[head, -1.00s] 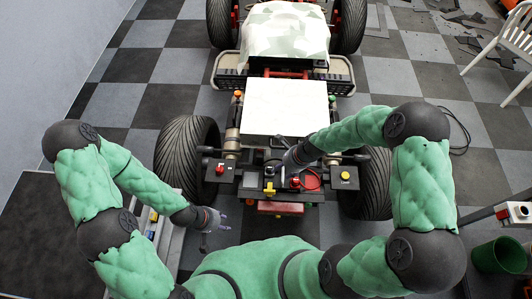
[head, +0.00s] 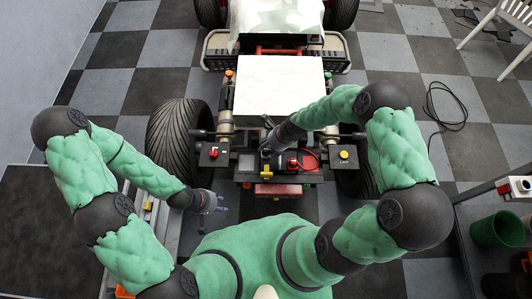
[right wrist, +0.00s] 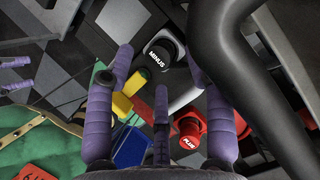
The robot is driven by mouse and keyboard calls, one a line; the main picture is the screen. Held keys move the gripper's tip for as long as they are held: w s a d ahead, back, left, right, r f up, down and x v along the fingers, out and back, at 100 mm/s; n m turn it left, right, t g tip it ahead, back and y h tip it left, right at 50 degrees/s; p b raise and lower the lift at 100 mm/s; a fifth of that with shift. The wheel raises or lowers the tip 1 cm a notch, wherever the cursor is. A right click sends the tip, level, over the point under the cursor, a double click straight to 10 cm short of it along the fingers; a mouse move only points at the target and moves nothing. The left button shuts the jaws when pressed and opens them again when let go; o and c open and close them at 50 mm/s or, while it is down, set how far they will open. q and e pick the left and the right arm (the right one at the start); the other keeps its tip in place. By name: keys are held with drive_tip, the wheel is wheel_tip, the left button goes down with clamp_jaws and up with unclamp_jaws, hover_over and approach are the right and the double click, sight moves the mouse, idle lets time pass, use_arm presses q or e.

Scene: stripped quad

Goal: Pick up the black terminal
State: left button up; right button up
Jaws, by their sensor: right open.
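The black terminal, marked MINUS, shows in the right wrist view (right wrist: 160,53) beyond the spread purple fingers of my right gripper (right wrist: 160,76). In the head view my right gripper (head: 267,134) is over the middle of the vehicle's end panel, close to the black terminal (head: 265,153). I cannot tell if they touch. The red terminal, marked PLUS (right wrist: 187,130), is to the right of the black one, with a thick black cable (right wrist: 225,60) beside it. My left gripper (head: 216,204) is low on the left, its fingers apart and empty.
The stripped quad has a white block (head: 280,85) behind the panel and large tyres (head: 178,135) at the sides. A red switch (head: 213,153), a yellow button (head: 344,155) and a yellow part (head: 266,171) stand on the panel. A green bin (head: 497,230) is at the right.

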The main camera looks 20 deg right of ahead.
drive_tip(key=shift+x, duration=1.1)
clamp_jaws()
drive_tip(key=shift+r, duration=0.1)
drive_tip(key=shift+r, duration=0.4)
drive_tip(key=r, duration=0.1)
drive_tip(key=r+p, duration=0.2)
drive_tip(key=shift+s+r, duration=0.2)
drive_tip(key=shift+s, duration=0.1)
drive_tip(key=s+r+p, duration=0.2)
drive_tip(key=s+r, duration=0.2)
drive_tip(key=s, duration=0.2)
drive_tip(key=s+d+r+p, duration=0.1)
drive_tip(key=s+r+p, duration=0.1)
drive_tip(key=s+r, duration=0.2)
drive_tip(key=s, duration=0.3)
drive_tip(key=shift+s+r, duration=0.2)
drive_tip(key=shift+r, duration=0.15)
